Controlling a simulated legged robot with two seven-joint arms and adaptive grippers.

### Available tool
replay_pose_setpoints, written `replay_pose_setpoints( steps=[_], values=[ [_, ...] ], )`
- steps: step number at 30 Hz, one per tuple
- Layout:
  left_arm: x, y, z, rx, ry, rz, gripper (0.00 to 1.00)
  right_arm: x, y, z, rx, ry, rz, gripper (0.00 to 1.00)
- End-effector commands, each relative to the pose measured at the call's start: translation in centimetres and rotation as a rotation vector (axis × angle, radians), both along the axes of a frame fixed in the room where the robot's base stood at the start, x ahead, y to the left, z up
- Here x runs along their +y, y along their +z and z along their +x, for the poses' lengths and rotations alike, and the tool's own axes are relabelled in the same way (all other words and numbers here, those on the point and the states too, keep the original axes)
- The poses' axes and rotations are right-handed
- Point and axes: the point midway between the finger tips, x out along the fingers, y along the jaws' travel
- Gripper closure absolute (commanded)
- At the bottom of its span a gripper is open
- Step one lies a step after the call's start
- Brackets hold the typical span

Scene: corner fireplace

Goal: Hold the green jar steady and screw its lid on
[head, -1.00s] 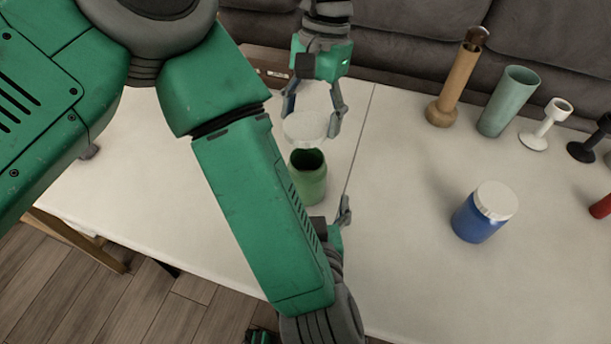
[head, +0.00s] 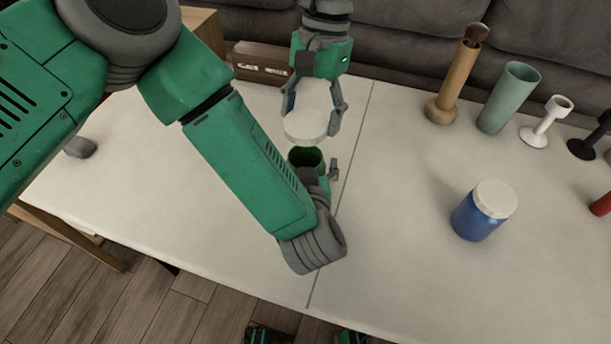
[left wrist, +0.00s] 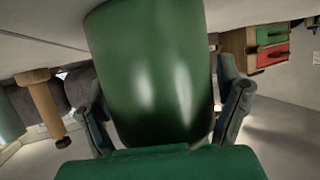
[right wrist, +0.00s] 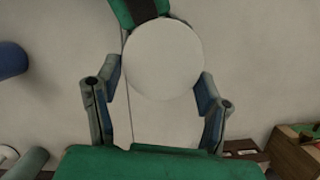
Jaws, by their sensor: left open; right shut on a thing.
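The green jar (head: 305,157) stands open-mouthed on the white table, partly hidden by my left gripper (head: 322,176). In the left wrist view the jar (left wrist: 150,75) fills the middle, between the two fingers of my left gripper (left wrist: 163,105), which is open around it. My right gripper (head: 313,105) comes from the far side and is shut on the round white lid (head: 305,126). It holds the lid above the jar's mouth, apart from it. The lid (right wrist: 163,58) also shows between the fingers in the right wrist view and hides most of the jar there.
A blue jar with a white lid (head: 484,210) stands to the right. Behind it are a wooden vase (head: 455,80), a pale green cylinder (head: 510,98), a white candle holder (head: 546,123) and a black one (head: 590,145). The table's front middle is clear.

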Motion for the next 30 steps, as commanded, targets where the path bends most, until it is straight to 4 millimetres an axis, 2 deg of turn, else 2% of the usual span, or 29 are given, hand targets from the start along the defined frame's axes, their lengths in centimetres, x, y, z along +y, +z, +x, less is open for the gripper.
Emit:
replay_pose_setpoints(
  steps=[6,7,13,17,25,30],
  values=[
    [0.0,0.0,0.0,0.000,0.000,0.000,0.14,0.0,0.0,0.0,0.000,0.000,0.000,0.55],
    [0.0,0.0,0.0,0.000,0.000,0.000,0.17,0.0,0.0,0.0,0.000,0.000,0.000,0.55],
    [0.0,0.0,0.0,0.000,0.000,0.000,0.88,0.0,0.0,0.0,0.000,0.000,0.000,0.55],
    [0.0,0.0,0.0,0.000,0.000,0.001,0.90,0.0,-0.1,0.0,0.001,0.000,0.001,0.55],
    [0.0,0.0,0.0,0.000,0.000,0.000,0.90,0.0,-3.9,0.0,0.012,-0.002,0.007,0.55],
    [0.0,0.0,0.0,0.000,0.000,0.000,0.90,0.0,-4.9,0.0,0.010,-0.001,0.008,0.55]
  ],
)
